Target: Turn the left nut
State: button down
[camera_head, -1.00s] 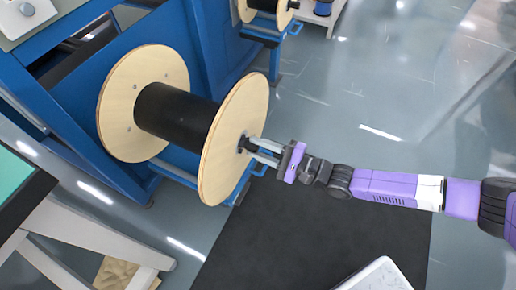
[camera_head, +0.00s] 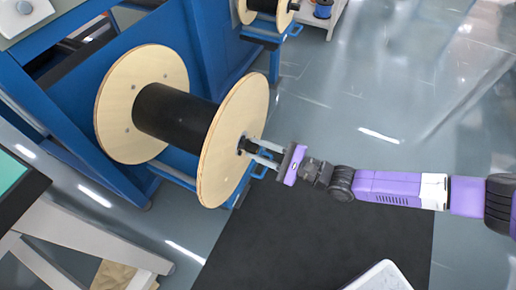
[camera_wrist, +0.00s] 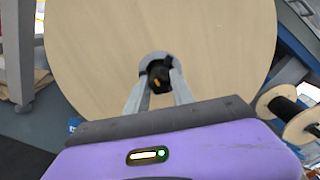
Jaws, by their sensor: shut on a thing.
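A large wooden spool (camera_head: 233,140) wound with black cable (camera_head: 174,117) hangs on the blue machine. In the wrist view my gripper (camera_wrist: 158,74) has a finger at each side of the nut. The nut is small and partly hidden by the fingers in the head view.
The blue machine frame (camera_head: 208,50) stands behind the spool. A second, smaller spool (camera_head: 268,10) is at the top. A white-legged table (camera_head: 75,235) is at lower left. A black mat (camera_head: 330,235) covers the floor below my arm, with open grey floor at right.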

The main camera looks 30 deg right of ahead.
jog(key=shift+f, duration=0.15)
jog(key=c, duration=1.1)
grip_release()
jog(key=shift+s, duration=0.1)
jog(key=p+v, duration=0.2)
jog(key=v, duration=0.5)
jog(key=shift+s+d, duration=0.25)
